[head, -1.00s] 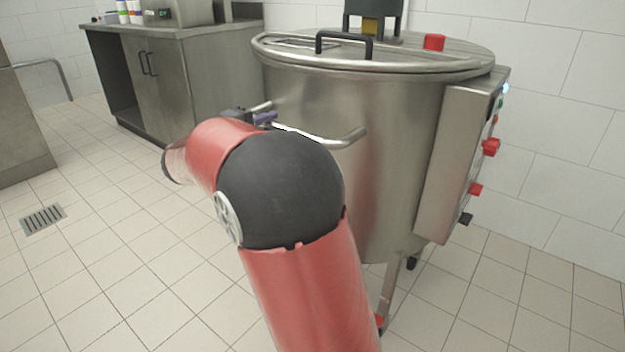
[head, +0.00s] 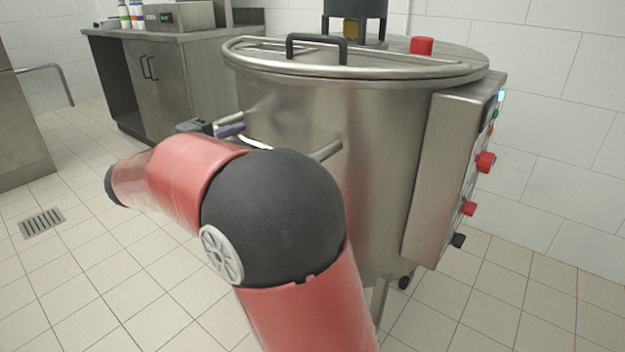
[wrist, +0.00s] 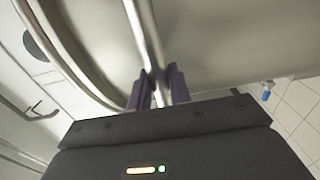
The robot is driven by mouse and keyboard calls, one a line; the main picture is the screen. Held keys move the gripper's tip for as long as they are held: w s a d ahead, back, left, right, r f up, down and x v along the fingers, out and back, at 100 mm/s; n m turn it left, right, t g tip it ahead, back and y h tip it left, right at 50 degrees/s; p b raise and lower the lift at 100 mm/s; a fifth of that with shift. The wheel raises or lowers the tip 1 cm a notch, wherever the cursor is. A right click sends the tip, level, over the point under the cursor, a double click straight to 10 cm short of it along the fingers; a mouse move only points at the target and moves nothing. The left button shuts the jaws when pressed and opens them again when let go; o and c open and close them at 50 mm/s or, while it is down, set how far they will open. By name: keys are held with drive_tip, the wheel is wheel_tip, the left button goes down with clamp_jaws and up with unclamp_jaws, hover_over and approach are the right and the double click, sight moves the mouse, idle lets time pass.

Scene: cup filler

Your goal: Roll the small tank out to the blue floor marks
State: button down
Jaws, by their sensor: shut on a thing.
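The steel tank (head: 385,150) stands upright on legs with casters (head: 405,282), in front of me and to the right. It has a round lid with a black handle (head: 316,40) and a control box on its right side. A steel push bar (head: 327,151) sticks out from its near side, partly hidden by my arm. My gripper (head: 225,130) is at the bar's left part, largely hidden in the head view. In the wrist view its purple fingers (wrist: 158,88) are shut around the bar (wrist: 146,38). No blue floor marks show in either view.
A steel cabinet (head: 180,85) with bottles on top stands behind the tank at the left. A floor drain (head: 41,222) lies at the left. Tiled floor (head: 90,285) is clear at the front left. The white wall (head: 560,120) is behind and to the right.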

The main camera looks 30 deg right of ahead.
drive_tip(key=v, duration=1.7)
drive_tip(key=shift+a+r, duration=0.15)
drive_tip(key=shift+w, duration=0.1)
idle(0.4)
drive_tip(key=p+v, duration=0.8)
drive_tip(key=v, duration=2.1)
drive_tip(key=shift+a, duration=0.2)
idle(0.5)
